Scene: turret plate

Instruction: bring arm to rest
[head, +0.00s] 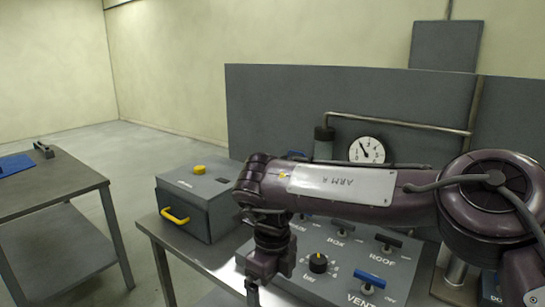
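My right arm (340,185), dark purple with a white plate reading ARM A upside down, comes in from the right. It stretches across the view in front of the control panel. Its wrist (270,237) bends down at the left end, over the left edge of the panel. The hand end runs toward the bottom edge of the picture, and I cannot make out its fingertips or whether it holds anything. My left arm and gripper are not in view.
The grey panel (336,262) has a black knob (318,263), several toggle handles and a blue VENT handle (369,279). A grey box (197,205) with a yellow handle stands left of it. Behind are a gauge (366,151) and pipe. A side table (45,187) stands far left, with clear floor between.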

